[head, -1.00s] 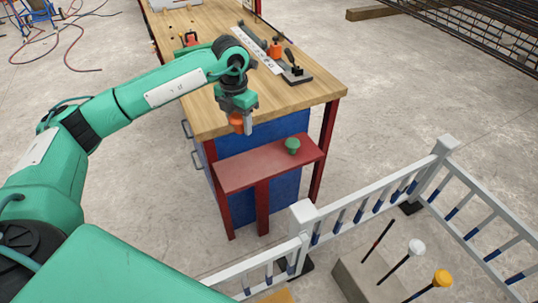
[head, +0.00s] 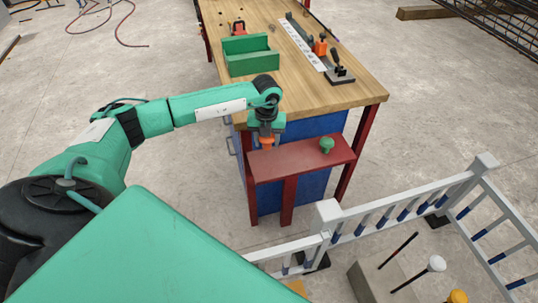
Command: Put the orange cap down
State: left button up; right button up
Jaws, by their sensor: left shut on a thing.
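My left gripper (head: 266,139) is shut on the orange cap (head: 267,143). It points down at the left end of the red shelf (head: 300,160) on the front of the workbench. The cap is partly hidden by the fingers. It is low over the shelf's back left part; I cannot tell whether it touches the shelf. A green mushroom-shaped cap (head: 327,145) sits on the shelf's right part. My right gripper is not in view.
The wooden workbench (head: 345,97) holds a green tray (head: 251,62), a clamp tool (head: 339,74) and a small orange item (head: 320,46). A white railing (head: 405,205) stands at the right. Behind it, bars carry a white cap (head: 436,263) and a yellow-orange cap (head: 457,297). The shelf's middle is clear.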

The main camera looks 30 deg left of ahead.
aim_at(267, 163)
pick_arm(q)
notch_tip(267, 163, down, 8)
jog(key=shift+f, duration=0.2)
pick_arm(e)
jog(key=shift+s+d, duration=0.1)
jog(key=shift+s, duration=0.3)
pick_arm(q)
jog(key=shift+f, duration=0.15)
jog(key=o, duration=0.7)
jog(key=shift+o, duration=1.2)
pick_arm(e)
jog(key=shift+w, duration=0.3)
